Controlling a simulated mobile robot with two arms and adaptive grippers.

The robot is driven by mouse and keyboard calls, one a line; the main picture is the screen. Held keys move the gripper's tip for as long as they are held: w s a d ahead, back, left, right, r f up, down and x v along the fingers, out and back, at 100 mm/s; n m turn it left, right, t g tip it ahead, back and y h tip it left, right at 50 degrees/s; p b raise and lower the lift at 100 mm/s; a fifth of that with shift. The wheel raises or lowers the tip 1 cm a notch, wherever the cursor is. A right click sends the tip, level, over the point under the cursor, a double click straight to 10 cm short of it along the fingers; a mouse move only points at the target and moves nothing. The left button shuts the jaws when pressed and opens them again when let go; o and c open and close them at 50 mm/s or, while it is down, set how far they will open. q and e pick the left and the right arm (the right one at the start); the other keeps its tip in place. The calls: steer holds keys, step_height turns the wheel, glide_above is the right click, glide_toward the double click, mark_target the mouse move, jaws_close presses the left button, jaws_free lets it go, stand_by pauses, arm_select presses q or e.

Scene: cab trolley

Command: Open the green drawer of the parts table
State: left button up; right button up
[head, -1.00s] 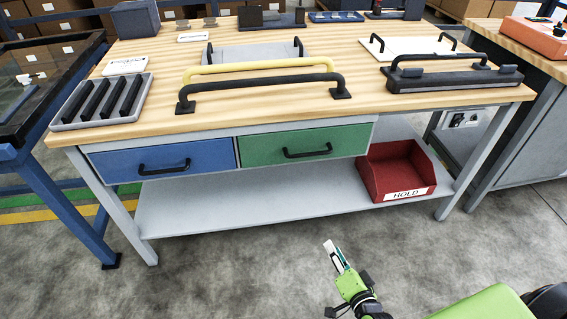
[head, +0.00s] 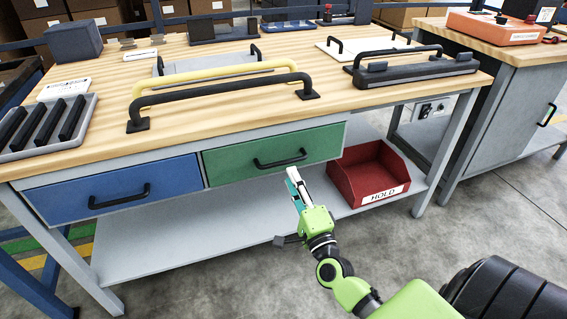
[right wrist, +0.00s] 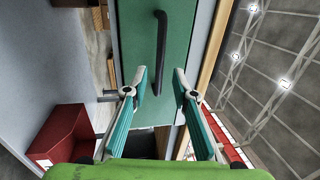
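The green drawer (head: 240,160) of the parts table (head: 110,146) is shut, with its front flush beside the blue drawer (head: 120,190). Its black bar handle (head: 280,160) runs across the front. My right gripper (head: 293,178) is in front of and just below the handle, apart from it. In the right wrist view the green drawer (right wrist: 183,35) lies ahead, and its handle (right wrist: 160,50) stands upright in the picture beyond the fingers. The fingers of my right gripper (right wrist: 161,85) are spread with nothing between them. My left gripper is not in view.
A red HOLD bin (head: 370,175) stands on the lower shelf (head: 180,225), right of my right gripper. Loose handles, a grey tray (head: 50,135) and other parts lie on the tabletop. A grey cabinet (head: 500,125) stands at the right. The floor in front is clear.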

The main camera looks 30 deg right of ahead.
mark_target(284, 163)
steer(key=x, duration=0.7)
jaws_close()
